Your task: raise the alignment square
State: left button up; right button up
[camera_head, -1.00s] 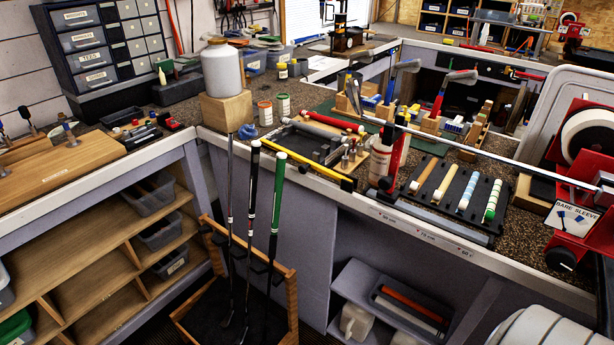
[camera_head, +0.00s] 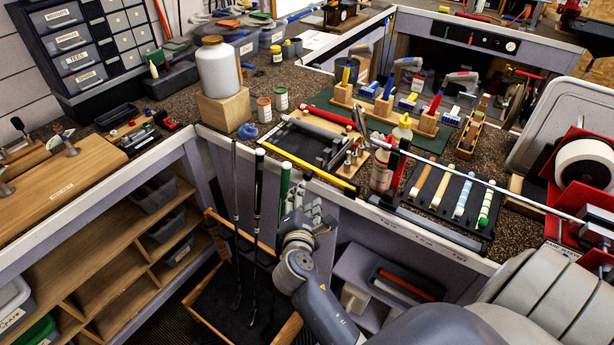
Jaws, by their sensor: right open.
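My right gripper (camera_head: 303,213) is in front of the bench, beside the upright clubs, and its arm comes in from the lower right. It is open and holds nothing that I can see. It covers much of the green-gripped club (camera_head: 285,180); I cannot tell if they touch. No part is clearly recognisable as the alignment square. A black angled frame (camera_head: 338,152) lies on the bench behind a yellow level or rule (camera_head: 308,170), and may be it. My left gripper is not in view.
A club shaft (camera_head: 470,180) crosses the bench towards the red machine (camera_head: 585,185) on the right. A black tray (camera_head: 462,213) holds several grips near the front edge. A white jar (camera_head: 218,68) stands on a wooden block. The clubs stand in a wooden rack (camera_head: 205,300).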

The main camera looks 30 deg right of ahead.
aim_at(308, 178)
jog(key=p+x, duration=0.1)
jog(key=x, duration=0.7)
jog(key=shift+w+d, duration=0.15)
jog(key=shift+w, duration=0.1)
jog(key=shift+x, duration=0.8)
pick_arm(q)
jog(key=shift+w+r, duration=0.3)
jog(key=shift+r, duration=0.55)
pick_arm(e)
jog(key=shift+f, duration=0.1)
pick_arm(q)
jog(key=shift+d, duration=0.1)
pick_arm(e)
grip_shut()
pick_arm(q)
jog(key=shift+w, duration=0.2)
